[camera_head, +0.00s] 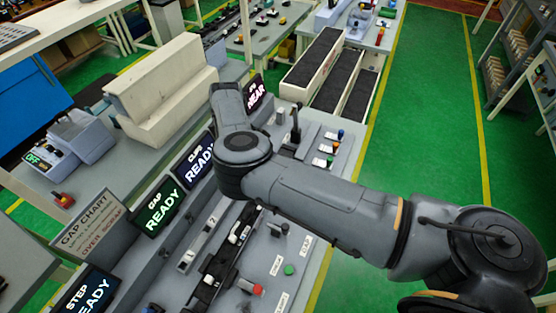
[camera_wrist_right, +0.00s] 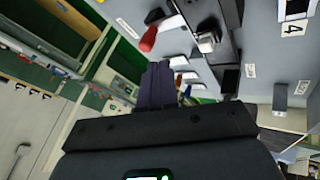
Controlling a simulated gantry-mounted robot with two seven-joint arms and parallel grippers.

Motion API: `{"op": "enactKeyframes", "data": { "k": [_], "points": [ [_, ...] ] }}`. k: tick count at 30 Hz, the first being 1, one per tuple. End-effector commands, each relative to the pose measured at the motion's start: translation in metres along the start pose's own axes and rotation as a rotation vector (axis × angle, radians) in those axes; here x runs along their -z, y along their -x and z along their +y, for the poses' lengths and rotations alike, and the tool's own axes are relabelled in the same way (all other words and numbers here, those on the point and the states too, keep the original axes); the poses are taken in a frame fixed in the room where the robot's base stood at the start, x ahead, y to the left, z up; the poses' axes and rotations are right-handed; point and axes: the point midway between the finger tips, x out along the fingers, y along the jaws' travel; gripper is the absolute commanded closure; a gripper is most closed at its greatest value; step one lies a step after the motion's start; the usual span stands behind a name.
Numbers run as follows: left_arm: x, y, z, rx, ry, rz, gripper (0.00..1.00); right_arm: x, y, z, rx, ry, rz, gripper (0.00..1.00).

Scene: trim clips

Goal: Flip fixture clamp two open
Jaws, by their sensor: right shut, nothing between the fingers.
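The fixture is a dark rail (camera_head: 222,262) on the grey bench with small white and black clamp parts (camera_head: 238,233) along it. A plate marked 2 (camera_head: 212,221) lies beside it. In the right wrist view a pale block with a black top (camera_wrist_right: 207,41) sits on the dark rail, near a red handle (camera_wrist_right: 148,39). I cannot tell which part is clamp two or how it is set. My right gripper (camera_wrist_right: 155,85) is shut and empty, apart from the red handle in the picture. My arm hides it in the head view. My left gripper is not in view.
Lit READY screens (camera_head: 160,207) and a gap chart sign (camera_head: 88,226) stand along the bench's left side. A green button (camera_head: 289,269) and a red-ended part (camera_head: 250,287) lie near its right edge. A plate marked 4 (camera_wrist_right: 293,29) shows in the wrist view.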

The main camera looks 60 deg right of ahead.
Motion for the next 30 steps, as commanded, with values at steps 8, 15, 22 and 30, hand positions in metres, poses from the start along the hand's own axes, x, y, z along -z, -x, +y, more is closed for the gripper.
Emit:
{"op": "enactKeyframes", "data": {
  "k": [8,15,22,30],
  "points": [
    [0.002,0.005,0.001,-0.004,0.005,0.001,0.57,0.001,-0.043,0.001,-0.004,0.001,0.004,1.0],
    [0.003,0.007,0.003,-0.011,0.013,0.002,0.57,0.001,-0.074,0.001,-0.002,0.001,0.003,1.0],
    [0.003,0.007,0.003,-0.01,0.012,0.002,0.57,0.0,-0.088,0.0,0.0,0.0,0.001,1.0],
    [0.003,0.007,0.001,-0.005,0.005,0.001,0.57,0.0,-0.09,0.0,0.0,0.0,0.0,1.0]
  ]
}}
